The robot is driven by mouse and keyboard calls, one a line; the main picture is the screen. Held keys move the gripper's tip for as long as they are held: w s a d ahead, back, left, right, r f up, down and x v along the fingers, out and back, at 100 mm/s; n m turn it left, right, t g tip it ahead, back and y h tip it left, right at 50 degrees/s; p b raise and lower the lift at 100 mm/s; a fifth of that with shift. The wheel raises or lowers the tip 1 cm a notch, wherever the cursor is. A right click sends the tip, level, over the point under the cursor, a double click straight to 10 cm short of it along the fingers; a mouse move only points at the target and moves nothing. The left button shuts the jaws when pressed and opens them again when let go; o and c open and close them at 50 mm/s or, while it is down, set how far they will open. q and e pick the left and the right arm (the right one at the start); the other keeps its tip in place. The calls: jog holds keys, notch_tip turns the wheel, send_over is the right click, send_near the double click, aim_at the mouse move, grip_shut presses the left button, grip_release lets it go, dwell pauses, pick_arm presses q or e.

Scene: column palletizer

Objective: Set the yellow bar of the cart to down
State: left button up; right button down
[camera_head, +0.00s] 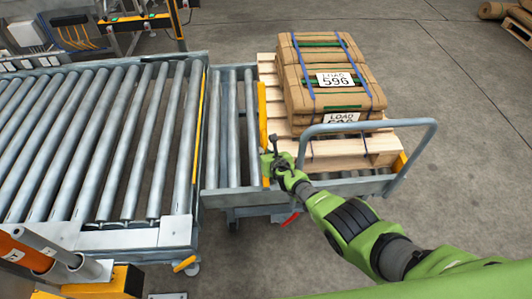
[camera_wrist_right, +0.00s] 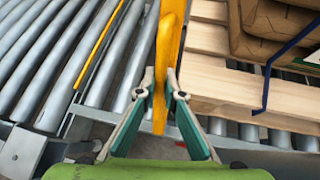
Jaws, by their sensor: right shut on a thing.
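The yellow bar (camera_head: 262,113) stands upright on the cart (camera_head: 230,192), along the left side of the loaded pallet. My right gripper (camera_head: 275,157) is at the bar's near end. In the right wrist view the yellow bar (camera_wrist_right: 168,55) runs between the two fingers of the right gripper (camera_wrist_right: 163,88), which are shut on it. The bar's lower part shows below the fingertips. My left gripper is not in view.
A wooden pallet (camera_head: 340,150) with strapped brown sacks (camera_head: 325,75) sits on the cart, behind a grey handle rail (camera_head: 432,132). A roller conveyor (camera_head: 110,130) adjoins the cart on the left. Open floor (camera_head: 450,80) lies to the right.

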jog(key=shift+w+f+g, duration=0.2)
jog(key=shift+g, duration=0.1)
dwell(0.4)
jog(key=c, duration=2.4)
grip_release()
jog(key=shift+r, duration=0.1)
